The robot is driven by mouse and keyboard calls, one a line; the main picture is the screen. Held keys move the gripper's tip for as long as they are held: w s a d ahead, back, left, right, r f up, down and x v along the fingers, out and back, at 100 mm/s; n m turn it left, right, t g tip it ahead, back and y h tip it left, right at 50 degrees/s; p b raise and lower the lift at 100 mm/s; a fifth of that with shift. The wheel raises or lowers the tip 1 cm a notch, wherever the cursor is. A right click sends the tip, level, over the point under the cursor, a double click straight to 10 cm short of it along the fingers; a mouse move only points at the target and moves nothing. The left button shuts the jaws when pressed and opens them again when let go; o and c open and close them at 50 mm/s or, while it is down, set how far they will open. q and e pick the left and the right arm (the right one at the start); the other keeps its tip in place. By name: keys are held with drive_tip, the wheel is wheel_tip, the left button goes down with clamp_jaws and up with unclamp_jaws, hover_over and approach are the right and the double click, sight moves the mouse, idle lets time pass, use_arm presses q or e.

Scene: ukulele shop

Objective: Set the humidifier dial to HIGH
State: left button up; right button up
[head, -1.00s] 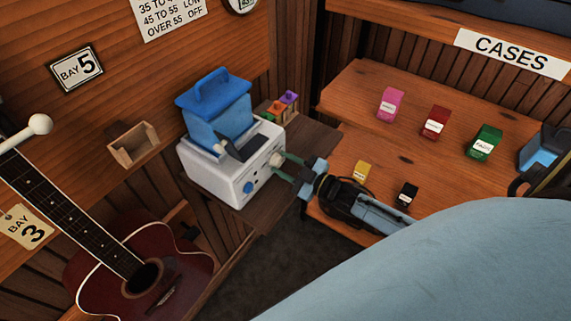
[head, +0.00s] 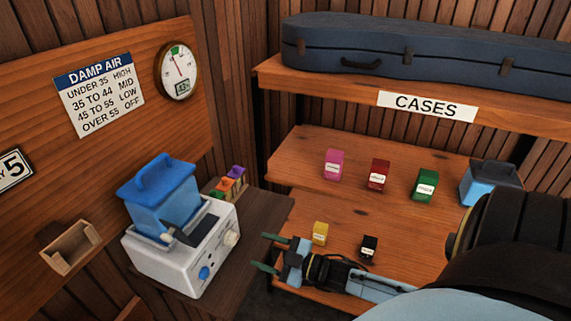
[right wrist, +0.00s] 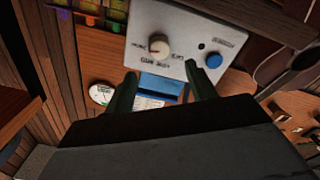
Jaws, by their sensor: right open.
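The humidifier (head: 165,265) is a white box with a blue tank (head: 160,200) on top, standing on a dark wooden shelf. Its cream dial (head: 231,238) is on the front panel, right of a blue button (head: 204,272). The dial also shows in the right wrist view (right wrist: 159,48), with small printed labels around it and a reddish mark on its face; I cannot read the setting surely. My right gripper (head: 264,252) is open and empty, in front of the dial and apart from it. In the right wrist view its fingers (right wrist: 161,76) point towards the panel. My left gripper is not in view.
A DAMP AIR sign (head: 98,95) and a round gauge (head: 177,71), seeming to read 43, hang on the wall. Small coloured blocks (head: 228,184) stand behind the humidifier. Small boxes (head: 380,174) stand on the right shelves, below a blue case (head: 400,50). A wooden holder (head: 70,247) is at left.

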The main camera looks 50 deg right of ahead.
drive_tip(key=v, duration=0.6)
idle(0.4)
drive_tip(key=s+f+m+g+h+b, duration=0.2)
drive_tip(key=s+f, duration=0.1)
drive_tip(key=f, duration=0.7)
drive_tip(key=s+f+m+g+h+b, duration=0.2)
drive_tip(key=s+f, duration=0.1)
drive_tip(key=f, duration=0.7)
drive_tip(key=s+f+m+g+h+b, duration=0.2)
drive_tip(key=s+f, duration=0.2)
drive_tip(key=f, duration=0.5)
drive_tip(key=s+a+f+m+g+b, duration=0.1)
drive_tip(key=s+a+f+g, duration=0.3)
drive_tip(key=s+f, duration=0.5)
drive_tip(key=s+a+f+m+g+h+b, duration=0.1)
drive_tip(key=s+a+f+g+b, duration=0.2)
drive_tip(key=s+f, duration=0.7)
drive_tip(key=s+a+g, duration=0.2)
drive_tip(key=shift+a+g+b, duration=0.25)
drive_tip(key=shift+g+b, duration=0.05)
drive_tip(key=shift+b, duration=0.1)
drive_tip(key=shift+s, duration=0.15)
drive_tip(key=shift+c, duration=0.4)
